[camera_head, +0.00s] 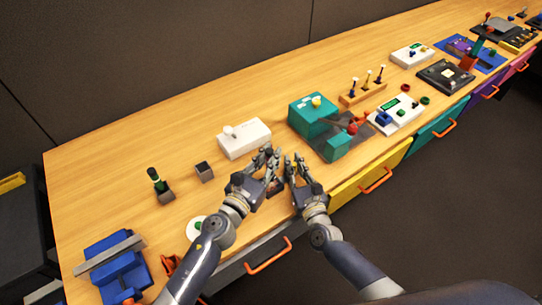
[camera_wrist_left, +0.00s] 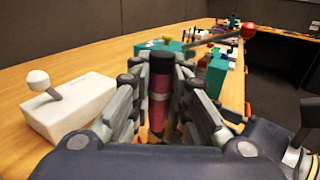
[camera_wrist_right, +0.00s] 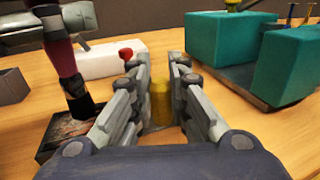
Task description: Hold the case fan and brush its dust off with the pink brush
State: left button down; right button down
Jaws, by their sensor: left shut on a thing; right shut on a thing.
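My left gripper (camera_head: 268,158) is shut on the pink brush. Its dark pink handle (camera_wrist_left: 158,98) stands upright between the fingers in the left wrist view. In the right wrist view the brush (camera_wrist_right: 62,52) points down, its dark bristles at or just over a dark square block (camera_wrist_right: 50,142) with a brownish, mottled top. This block looks like the case fan; whether the bristles touch it is unclear. My right gripper (camera_wrist_right: 160,72) is shut on a yellow upright piece (camera_wrist_right: 160,103) right beside the block. Its fingers hide whether the two are joined.
A white box with a lever (camera_head: 245,140) stands behind the grippers. A teal unit on a dark plate (camera_head: 335,147) is close on the right. A small grey open box (camera_head: 204,171) and a blue vise-like block (camera_head: 120,272) are left. The back of the table is clear.

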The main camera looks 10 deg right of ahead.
pick_arm(q)
jog(key=shift+s+a, duration=0.2)
jog(key=shift+a, duration=0.1)
jog(key=shift+a+f, duration=0.1)
jog(key=shift+s+a, duration=0.25)
jog(key=shift+a, duration=0.25)
jog(key=shift+s+d, duration=0.1)
jog(key=shift+s, duration=0.05)
jog(key=shift+s+d, duration=0.3)
jog(key=shift+s, duration=0.1)
jog(key=shift+s, duration=0.1)
